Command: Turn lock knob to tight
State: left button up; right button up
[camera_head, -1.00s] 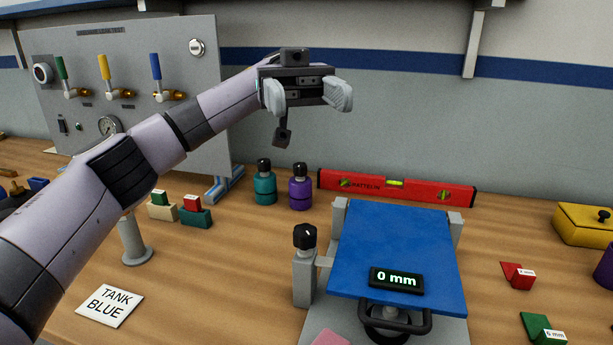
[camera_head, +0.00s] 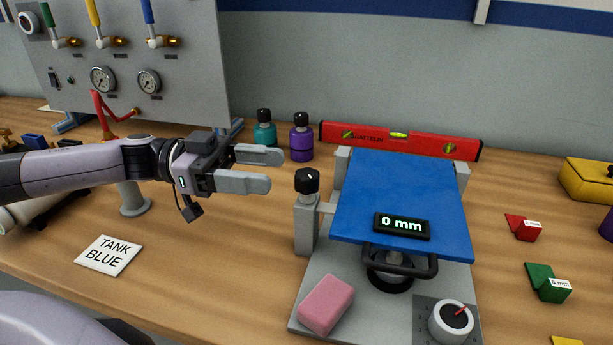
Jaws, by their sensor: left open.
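A black knob (camera_head: 307,181) with a small white mark on top sits on a grey post (camera_head: 306,228) at the left side of the blue plate (camera_head: 405,195). A white dial (camera_head: 450,322) with a red pointer is at the front right of the grey base (camera_head: 318,272). I cannot read any lock or tight label on either. My left gripper (camera_head: 268,170) is open and empty. Its two grey fingers point right toward the black knob, a short gap away and not touching it. My right gripper is not in view.
A display (camera_head: 402,226) on the plate reads 0 mm. A pink block (camera_head: 326,304) lies on the base. Teal (camera_head: 264,130) and purple (camera_head: 301,137) bottles and a red level (camera_head: 400,140) stand behind. The table around the TANK BLUE card (camera_head: 109,255) is mostly clear.

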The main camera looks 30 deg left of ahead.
aim_at(306, 173)
pick_arm(q)
jog(key=shift+f+p+x, duration=0.2)
jog(key=shift+p+x, duration=0.4)
jog(key=shift+x, duration=2.9)
jog(key=shift+c, duration=0.2)
jog(key=c, duration=0.9)
